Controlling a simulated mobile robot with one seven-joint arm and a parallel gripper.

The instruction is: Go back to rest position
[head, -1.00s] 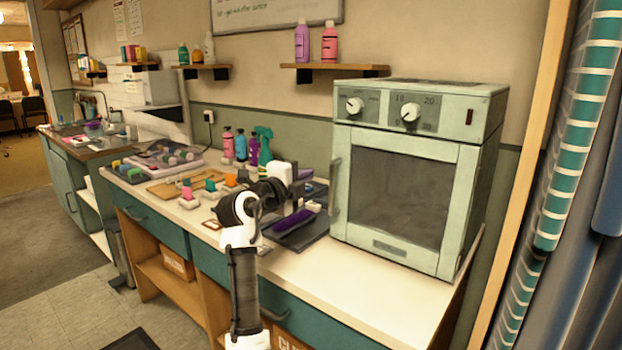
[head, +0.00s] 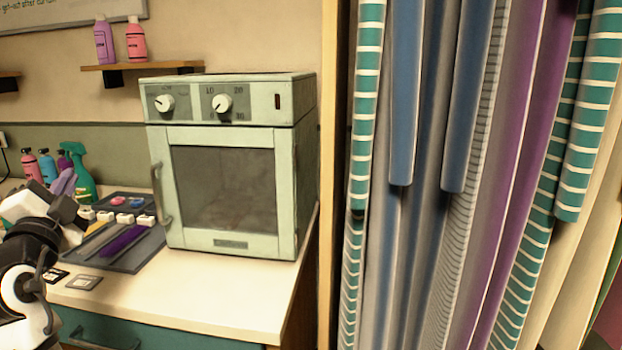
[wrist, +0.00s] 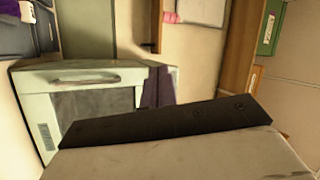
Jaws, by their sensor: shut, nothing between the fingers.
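My gripper (head: 63,182) is at the left edge of the head view, raised over the counter with its fingers pointing up. It is shut and holds nothing. In the wrist view its purple-grey fingers (wrist: 157,88) stand together above a dark bar, in front of the oven. My white and black arm fills the lower left corner of the head view.
A pale green oven (head: 228,165) stands on the cream counter (head: 190,298), right of my gripper. A dark tray (head: 120,262) with a purple brush (head: 122,241) lies beside it. Bottles stand behind my arm. Striped, blue and purple hanging cloths (head: 420,230) fill the right.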

